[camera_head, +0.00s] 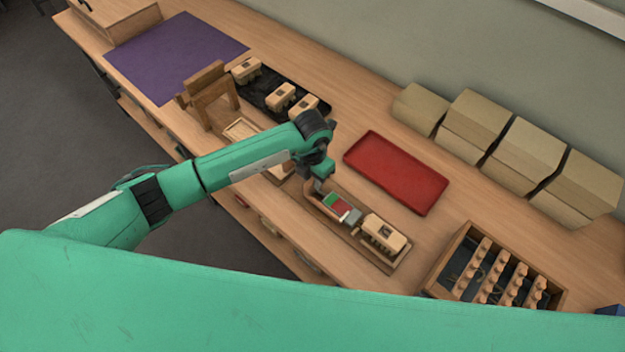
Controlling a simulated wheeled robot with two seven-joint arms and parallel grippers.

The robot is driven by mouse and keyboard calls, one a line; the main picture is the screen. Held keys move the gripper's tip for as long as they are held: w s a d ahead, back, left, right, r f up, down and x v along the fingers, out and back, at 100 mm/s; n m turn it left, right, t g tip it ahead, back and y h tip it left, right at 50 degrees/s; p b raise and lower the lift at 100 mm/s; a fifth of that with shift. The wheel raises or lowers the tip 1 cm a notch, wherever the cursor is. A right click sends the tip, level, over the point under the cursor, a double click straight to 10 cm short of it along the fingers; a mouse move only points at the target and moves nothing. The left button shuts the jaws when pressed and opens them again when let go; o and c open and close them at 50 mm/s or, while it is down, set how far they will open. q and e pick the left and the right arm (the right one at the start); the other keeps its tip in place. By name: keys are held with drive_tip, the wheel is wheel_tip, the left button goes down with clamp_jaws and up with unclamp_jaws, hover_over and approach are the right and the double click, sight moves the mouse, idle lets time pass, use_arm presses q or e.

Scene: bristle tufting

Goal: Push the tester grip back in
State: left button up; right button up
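The tester (401,263) is a long wooden base on the bench at the centre right. Along it lie a green patch (331,199), a red patch (341,208) and a small grey piece, which looks like the tester grip (353,216). A pale wooden brush block (383,232) with a dark square on top sits at the base's right part, close to the grey piece. My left gripper (321,185) points down at the tester's left end, beside the green patch. Its fingers are too small and hidden to read. My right gripper is out of view.
A red tray (396,172) lies behind the tester. A wooden box with pegged racks (458,240) stands to the right. Several cardboard boxes (522,155) line the wall. A dark tray (262,99) with several brush blocks, a wooden stand (208,98) and a purple mat (172,55) lie left.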

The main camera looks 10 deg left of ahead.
use_arm(q)
wheel_tip(320, 180, up, 12)
drive_tip(key=b, duration=0.2)
drive_tip(key=shift+b, duration=0.4)
drive_tip(key=shift+d, duration=0.1)
